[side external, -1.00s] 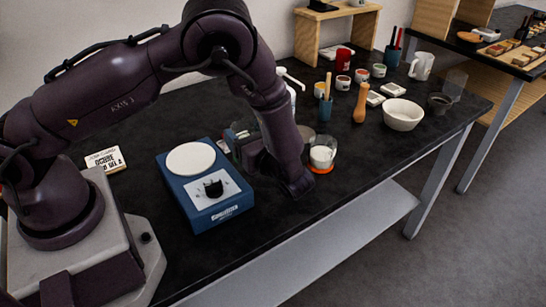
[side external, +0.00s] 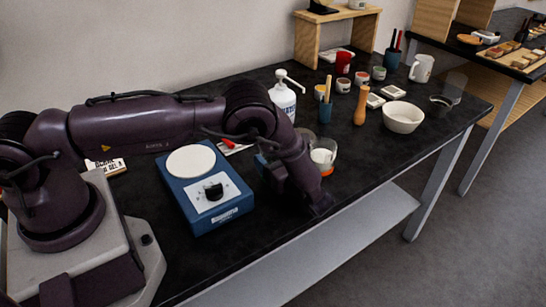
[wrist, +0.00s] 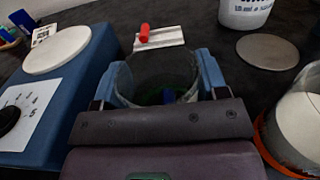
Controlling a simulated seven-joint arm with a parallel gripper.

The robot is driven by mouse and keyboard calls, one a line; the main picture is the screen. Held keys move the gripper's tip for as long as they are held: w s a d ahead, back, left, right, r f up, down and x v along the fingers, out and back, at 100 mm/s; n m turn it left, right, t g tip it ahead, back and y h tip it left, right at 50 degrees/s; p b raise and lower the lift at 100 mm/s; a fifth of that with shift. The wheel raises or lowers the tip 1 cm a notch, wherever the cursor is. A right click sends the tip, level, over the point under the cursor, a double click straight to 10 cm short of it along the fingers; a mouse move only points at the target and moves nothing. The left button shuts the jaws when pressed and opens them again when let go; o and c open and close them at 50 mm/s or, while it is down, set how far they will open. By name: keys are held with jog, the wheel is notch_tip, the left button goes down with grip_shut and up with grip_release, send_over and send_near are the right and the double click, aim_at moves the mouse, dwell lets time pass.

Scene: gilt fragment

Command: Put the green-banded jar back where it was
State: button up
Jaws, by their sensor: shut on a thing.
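My gripper (wrist: 160,72) is shut on a clear jar (wrist: 150,84) with green showing low inside it. Its blue fingers press on both sides of the jar in the wrist view. In the side external view my arm hides most of the gripper and the jar, so I cannot tell whether the jar touches the table. A second clear jar (side external: 323,157), with an orange band and white contents, stands just right of my gripper; it also shows at the right edge of the wrist view (wrist: 296,130). A flat grey disc (wrist: 267,50) lies bare beyond the held jar.
A blue device with a white round plate (side external: 190,162) stands left of my gripper. A red item (wrist: 156,38) lies on a pale card behind the jar. A white pump bottle (side external: 283,100), a pestle (side external: 361,106) and a white bowl (side external: 403,116) stand farther back. The front right tabletop is clear.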

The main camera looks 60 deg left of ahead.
jog(key=shift+f, duration=0.15)
jog(key=o, duration=1)
